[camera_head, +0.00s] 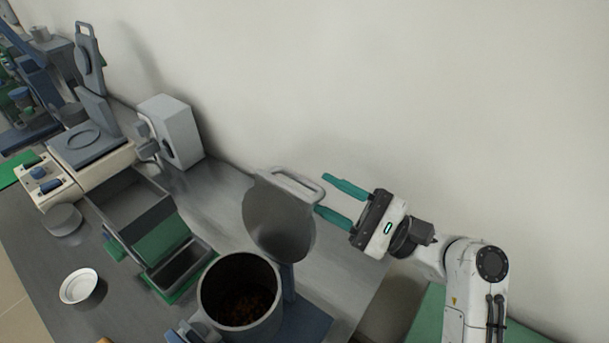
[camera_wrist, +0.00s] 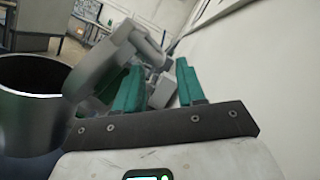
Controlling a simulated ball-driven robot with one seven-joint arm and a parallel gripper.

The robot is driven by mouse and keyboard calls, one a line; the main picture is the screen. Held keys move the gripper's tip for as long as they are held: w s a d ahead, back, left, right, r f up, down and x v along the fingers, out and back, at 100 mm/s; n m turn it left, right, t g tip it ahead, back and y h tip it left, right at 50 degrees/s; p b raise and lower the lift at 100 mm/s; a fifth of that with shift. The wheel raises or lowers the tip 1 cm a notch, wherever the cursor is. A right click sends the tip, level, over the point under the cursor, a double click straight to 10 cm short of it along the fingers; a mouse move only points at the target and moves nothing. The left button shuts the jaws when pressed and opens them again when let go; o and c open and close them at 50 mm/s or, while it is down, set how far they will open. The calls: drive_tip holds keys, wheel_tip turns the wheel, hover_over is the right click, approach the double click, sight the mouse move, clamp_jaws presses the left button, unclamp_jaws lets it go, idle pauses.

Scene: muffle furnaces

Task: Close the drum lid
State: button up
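The grey drum (camera_head: 240,315) stands on the bench with its mouth uncovered and dark brown material (camera_head: 243,303) inside. Its lid (camera_head: 280,222) is open, standing steeply up at the drum's back right, with a looped handle (camera_head: 291,186) on its upper edge. My gripper (camera_head: 324,195) is open and empty, right beside the lid, its green fingers pointing left towards it. The lower fingertip looks very close to the lid's edge; I cannot tell whether it touches. In the wrist view the lid (camera_wrist: 92,78) and the drum (camera_wrist: 25,125) are left of my fingers (camera_wrist: 157,78).
An open rectangular bin (camera_head: 130,205) and a small tray (camera_head: 180,268) lie left of the drum. A white dish (camera_head: 78,286) is at front left. A beige device (camera_head: 95,165) and a grey box (camera_head: 172,130) stand farther back. A bare wall (camera_head: 450,100) runs behind my gripper.

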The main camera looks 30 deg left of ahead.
sight(308, 184)
drive_tip(key=shift+p+x, duration=0.45)
drive_tip(key=shift+x, duration=2)
drive_tip(key=shift+c, duration=0.5)
clamp_jaws()
